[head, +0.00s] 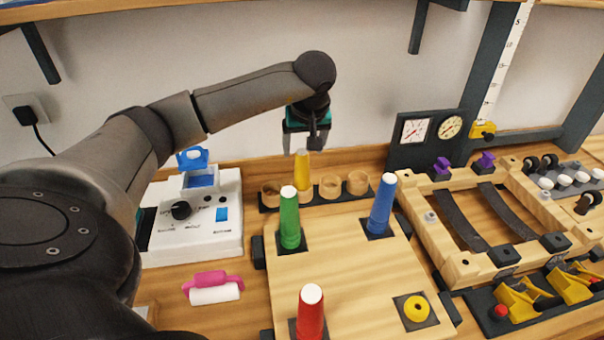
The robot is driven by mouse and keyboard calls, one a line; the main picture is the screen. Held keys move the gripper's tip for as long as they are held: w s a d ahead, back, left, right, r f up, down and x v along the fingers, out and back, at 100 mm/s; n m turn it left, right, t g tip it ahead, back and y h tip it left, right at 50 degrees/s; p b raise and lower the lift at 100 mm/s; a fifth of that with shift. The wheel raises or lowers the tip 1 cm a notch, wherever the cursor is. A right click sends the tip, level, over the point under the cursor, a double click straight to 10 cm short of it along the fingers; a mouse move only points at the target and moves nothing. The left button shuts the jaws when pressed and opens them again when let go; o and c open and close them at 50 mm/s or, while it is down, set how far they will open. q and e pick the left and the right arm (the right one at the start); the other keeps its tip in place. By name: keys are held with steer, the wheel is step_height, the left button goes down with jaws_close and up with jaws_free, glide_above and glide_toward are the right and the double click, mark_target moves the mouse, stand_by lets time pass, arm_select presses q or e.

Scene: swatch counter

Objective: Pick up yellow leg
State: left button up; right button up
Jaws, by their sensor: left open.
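The yellow leg (302,171) stands upright in a dark rack (325,196) with round wooden cups, behind the wooden board. My left gripper (304,148) is open and points down right over the yellow leg's top. A green leg (289,220), a blue leg (382,205) and a red leg (310,315) stand upright on the board (350,265). A yellow ring-shaped piece (417,308) sits at the board's front right corner. My right gripper is out of view.
A white device with a knob (195,220) stands left of the board, with a pink and white roller (213,287) in front. A wooden frame (450,217) with dark strips and yellow clamps (515,300) fill the right. Gauges (432,130) stand behind.

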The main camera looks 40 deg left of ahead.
mark_target(301, 166)
arm_select(q)
steer(key=b+x, duration=0.1)
steer(key=x, duration=0.8)
steer(key=shift+w+a+f, duration=0.2)
steer(key=shift+w+f, duration=0.05)
steer(key=shift+f, duration=0.1)
jaws_close()
steer(key=shift+r, duration=0.1)
